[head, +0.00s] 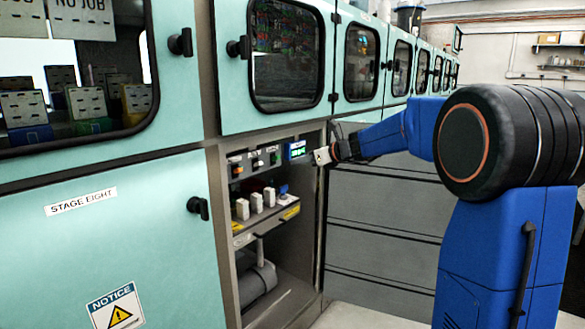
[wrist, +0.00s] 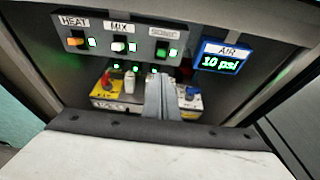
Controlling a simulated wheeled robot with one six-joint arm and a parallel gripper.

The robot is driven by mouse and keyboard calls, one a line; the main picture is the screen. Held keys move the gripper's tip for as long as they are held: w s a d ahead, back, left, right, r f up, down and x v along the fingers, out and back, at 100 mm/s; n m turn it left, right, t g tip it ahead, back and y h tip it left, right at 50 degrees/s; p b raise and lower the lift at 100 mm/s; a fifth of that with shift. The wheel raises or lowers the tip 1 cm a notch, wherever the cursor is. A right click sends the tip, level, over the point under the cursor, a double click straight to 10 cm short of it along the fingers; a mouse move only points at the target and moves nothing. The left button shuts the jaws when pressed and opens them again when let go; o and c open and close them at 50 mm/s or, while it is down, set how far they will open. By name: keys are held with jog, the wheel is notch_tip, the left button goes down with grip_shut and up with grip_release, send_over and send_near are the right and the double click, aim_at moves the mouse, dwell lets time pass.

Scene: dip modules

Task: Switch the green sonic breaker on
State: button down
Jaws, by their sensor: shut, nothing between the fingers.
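The green sonic breaker (wrist: 162,52) is the rightmost of three switches on a grey panel in the wrist view, under the label SONIC. A green light glows beside it. In the head view the breaker (head: 275,158) is small, and its lever position is hard to tell. My gripper (wrist: 160,82) is shut and empty, its grey fingers pointing into the cabinet recess below the sonic breaker. In the head view my gripper (head: 321,157) is at the right edge of the recess, right of the breaker and apart from it.
An orange HEAT switch (wrist: 76,42) and a white MIX switch (wrist: 119,46) sit left of it, with lit lights. An AIR display (wrist: 221,61) reading 10 psi is on the right. Below are a shelf of modules (head: 256,202) and the recess frame (head: 322,215).

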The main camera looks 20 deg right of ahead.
jog(key=shift+s+d+r, duration=0.35)
jog(key=shift+s+r, duration=0.1)
jog(key=shift+r, duration=0.1)
jog(key=shift+s+d+r, duration=0.3)
jog(key=shift+s+r, duration=0.1)
jog(key=shift+r, duration=0.1)
jog(key=s+a+f+n+g+h, duration=0.1)
jog(key=s+a+f+n, duration=0.15)
jog(key=s+n, duration=0.45)
jog(key=s+a+f+n+g+h, duration=0.1)
jog(key=s+a+f+n+g, duration=0.15)
jog(key=s, duration=0.75)
jog(key=s+a+f+n+g+h, duration=0.1)
jog(key=s+f+n, duration=0.3)
jog(key=s, duration=0.5)
jog(key=s+d+f+n+h, duration=0.1)
jog(key=s+f+n, duration=0.3)
jog(key=s, duration=0.4)
jog(key=s+d+f+n+g+h, duration=0.1)
jog(key=s+d+f+n+h, duration=0.1)
jog(key=s+n, duration=0.4)
jog(key=s+d+f+n+g+h, duration=0.1)
jog(key=s+f+n, duration=0.4)
jog(key=s, duration=0.6)
jog(key=d+f+h, duration=0.1)
jog(key=d, duration=0.1)
jog(key=shift+d+f, duration=0.25)
jog(key=shift+d, duration=0.05)
